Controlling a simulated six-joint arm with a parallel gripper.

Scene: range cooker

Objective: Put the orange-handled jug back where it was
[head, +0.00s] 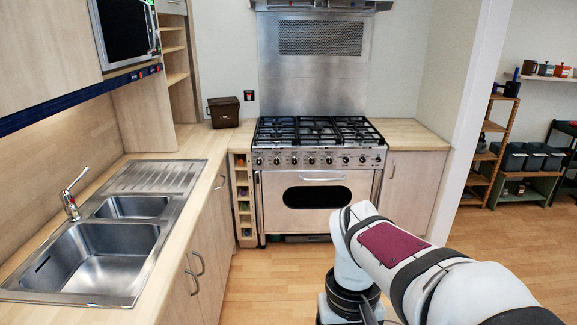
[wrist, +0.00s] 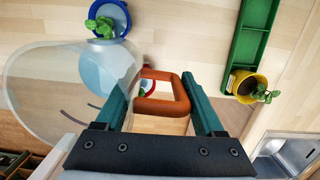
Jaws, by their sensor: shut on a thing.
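In the wrist view, my gripper (wrist: 162,82) is shut on the orange handle (wrist: 182,95) of a clear jug, with one teal finger on each side of it. The jug's transparent body (wrist: 45,85) extends to the left of the fingers, and the floor and other things show through it. In the head view only my arm shows, at the lower right; my gripper and the jug are not visible there.
The wrist view shows a plant in a blue pot (wrist: 94,14), a green tray (wrist: 245,45), a yellow plant pot (wrist: 245,92) and a sink corner (wrist: 290,155). The head view shows the sink (head: 90,262), cooker (head: 318,150), brown box (head: 223,112) and clear counter right of the cooker (head: 412,134).

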